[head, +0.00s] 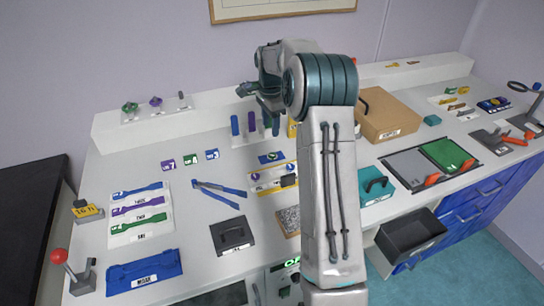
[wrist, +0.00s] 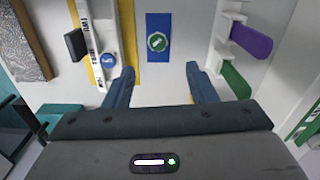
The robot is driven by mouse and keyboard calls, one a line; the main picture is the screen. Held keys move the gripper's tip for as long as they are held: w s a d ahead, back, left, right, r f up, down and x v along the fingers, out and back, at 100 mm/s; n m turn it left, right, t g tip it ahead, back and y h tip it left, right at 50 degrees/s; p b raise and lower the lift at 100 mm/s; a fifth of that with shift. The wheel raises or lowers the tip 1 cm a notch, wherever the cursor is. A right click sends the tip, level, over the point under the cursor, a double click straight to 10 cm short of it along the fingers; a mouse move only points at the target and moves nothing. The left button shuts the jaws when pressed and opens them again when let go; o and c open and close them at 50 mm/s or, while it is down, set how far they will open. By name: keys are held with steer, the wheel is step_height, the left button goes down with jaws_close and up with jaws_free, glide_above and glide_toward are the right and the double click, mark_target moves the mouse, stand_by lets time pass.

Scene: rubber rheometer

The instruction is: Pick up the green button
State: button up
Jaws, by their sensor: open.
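A round green button (wrist: 158,42) with a white mark lies on a blue card (wrist: 158,22) in the wrist view. The blue card also shows in the head view (head: 263,160), where the button's colour is too small to make out. My gripper (wrist: 161,78) is open and empty, its two blue fingers spread wide. In the wrist view the button sits ahead of the fingertips, between their lines and apart from both. In the head view my gripper is above the bench near the back ledge, partly hidden by my arm.
Purple (wrist: 251,41) and green (wrist: 235,79) handles stick out from a white holder on the right of the wrist view. A blue round piece (wrist: 109,60) and a dark block (wrist: 75,44) lie to the left. A cardboard box (head: 392,115) stands right of my arm.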

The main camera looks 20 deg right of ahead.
glide_above(272, 155)
steer(key=f, duration=0.6)
steer(key=shift+w+a, duration=0.15)
steer(key=shift+w, duration=0.05)
steer(key=f, duration=0.1)
steer(key=f+p, duration=0.1)
steer(key=f, duration=0.2)
steer(key=shift+s+d+f+p, duration=0.2)
steer(key=shift+d+p, duration=0.05)
steer(key=shift+p, duration=0.05)
steer(key=shift+f, duration=0.4)
steer(key=c, duration=1)
